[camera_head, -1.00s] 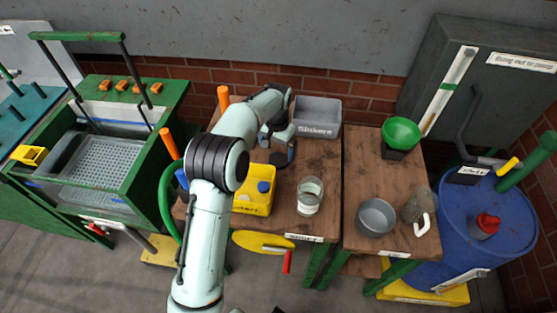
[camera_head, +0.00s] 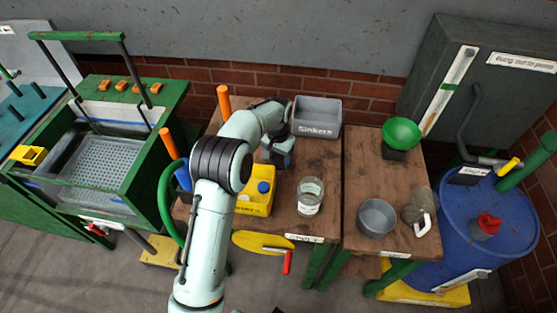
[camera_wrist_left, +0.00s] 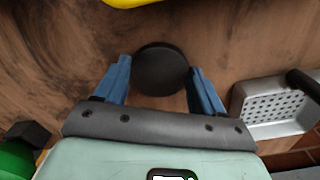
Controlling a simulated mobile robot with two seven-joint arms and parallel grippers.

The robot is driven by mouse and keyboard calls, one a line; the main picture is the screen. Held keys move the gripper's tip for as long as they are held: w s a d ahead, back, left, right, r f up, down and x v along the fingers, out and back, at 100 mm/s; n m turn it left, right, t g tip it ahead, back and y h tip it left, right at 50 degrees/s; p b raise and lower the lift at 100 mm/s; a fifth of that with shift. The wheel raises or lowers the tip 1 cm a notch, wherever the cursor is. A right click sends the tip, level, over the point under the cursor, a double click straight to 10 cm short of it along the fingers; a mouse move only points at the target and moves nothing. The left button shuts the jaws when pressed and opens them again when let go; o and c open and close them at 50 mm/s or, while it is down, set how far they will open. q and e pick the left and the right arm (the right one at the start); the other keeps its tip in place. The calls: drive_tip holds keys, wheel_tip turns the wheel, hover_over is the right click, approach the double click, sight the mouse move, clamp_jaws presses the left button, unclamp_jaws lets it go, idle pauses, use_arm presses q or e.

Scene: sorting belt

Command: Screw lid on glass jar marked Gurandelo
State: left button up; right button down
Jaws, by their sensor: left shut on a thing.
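A clear glass jar (camera_head: 309,200) with a white label stands upright and open on the wooden bench; I cannot read its label. My left gripper (camera_head: 281,154) is behind and to the left of the jar, low over the bench. In the left wrist view my left gripper (camera_wrist_left: 160,76) is shut on a dark round lid (camera_wrist_left: 162,66), with one blue finger on each side. The lid is apart from the jar. In the head view the lid is largely hidden by the gripper. My right gripper is not in view.
A grey bin marked Sinkers (camera_head: 317,112) stands behind the jar. A yellow container (camera_head: 254,207) stands left of it. The right-hand bench holds a grey pot (camera_head: 377,214), a tilted glass vessel (camera_head: 417,207) and a green funnel (camera_head: 401,130). Bare wood surrounds the jar.

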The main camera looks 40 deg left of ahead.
sight(278, 161)
use_arm(q)
wheel_tip(278, 161, up, 20)
drive_tip(key=p, duration=0.3)
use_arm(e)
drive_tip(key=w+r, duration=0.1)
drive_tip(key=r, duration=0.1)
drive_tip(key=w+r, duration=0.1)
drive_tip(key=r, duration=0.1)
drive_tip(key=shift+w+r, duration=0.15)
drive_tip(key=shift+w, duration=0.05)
